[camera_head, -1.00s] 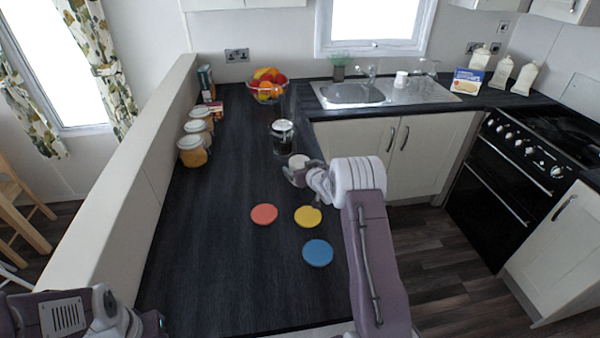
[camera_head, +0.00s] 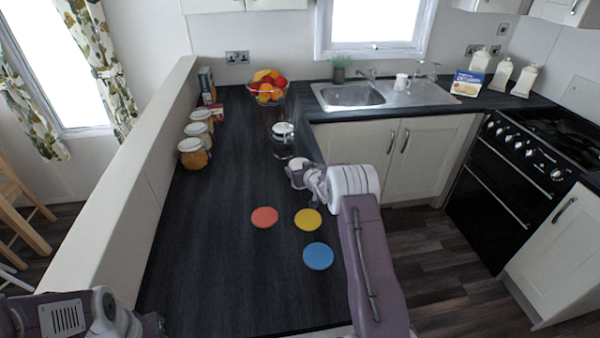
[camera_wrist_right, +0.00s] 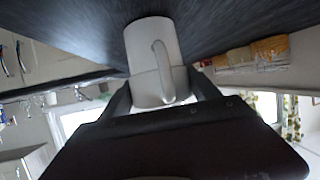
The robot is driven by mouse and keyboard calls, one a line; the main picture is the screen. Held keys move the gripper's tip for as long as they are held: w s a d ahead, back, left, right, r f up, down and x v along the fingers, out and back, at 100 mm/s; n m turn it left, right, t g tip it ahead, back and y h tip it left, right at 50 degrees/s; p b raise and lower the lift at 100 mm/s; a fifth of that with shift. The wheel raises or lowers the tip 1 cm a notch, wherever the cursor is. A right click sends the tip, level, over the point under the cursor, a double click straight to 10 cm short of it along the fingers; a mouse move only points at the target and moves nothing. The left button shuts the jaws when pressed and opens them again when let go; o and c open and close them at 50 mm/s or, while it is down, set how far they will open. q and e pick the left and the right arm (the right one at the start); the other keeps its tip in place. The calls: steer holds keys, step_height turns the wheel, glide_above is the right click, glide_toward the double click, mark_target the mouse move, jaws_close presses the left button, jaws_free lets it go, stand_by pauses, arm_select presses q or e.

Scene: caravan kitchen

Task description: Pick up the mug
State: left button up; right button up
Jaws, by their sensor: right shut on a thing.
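The white mug (camera_head: 297,165) is over the dark worktop beside the glass jar, partly hidden by my right gripper in the head view. In the right wrist view the mug (camera_wrist_right: 150,45) shows its side and its curved handle between the two dark fingers. My right gripper (camera_wrist_right: 161,92) is shut on the mug; it also shows in the head view (camera_head: 302,178). I cannot tell from these views whether the mug's base touches the worktop. My left arm is at the bottom left of the head view, and its gripper's jaws cannot be made out.
A dark lidded glass jar (camera_head: 283,140) stands just behind the mug. Red (camera_head: 264,218), yellow (camera_head: 308,219) and blue (camera_head: 318,256) discs lie in front. Orange-filled jars (camera_head: 193,153) line the left wall, and a fruit bowl (camera_head: 267,88) stands behind. The worktop's left middle is clear.

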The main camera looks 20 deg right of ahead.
steer(key=shift+r, duration=0.55)
steer(key=s+d+r+p, duration=0.3)
steer(key=s+d+r, duration=0.1)
steer(key=d+r, duration=0.6)
steer(key=shift+d, duration=0.55)
steer(key=shift+w+a, duration=0.1)
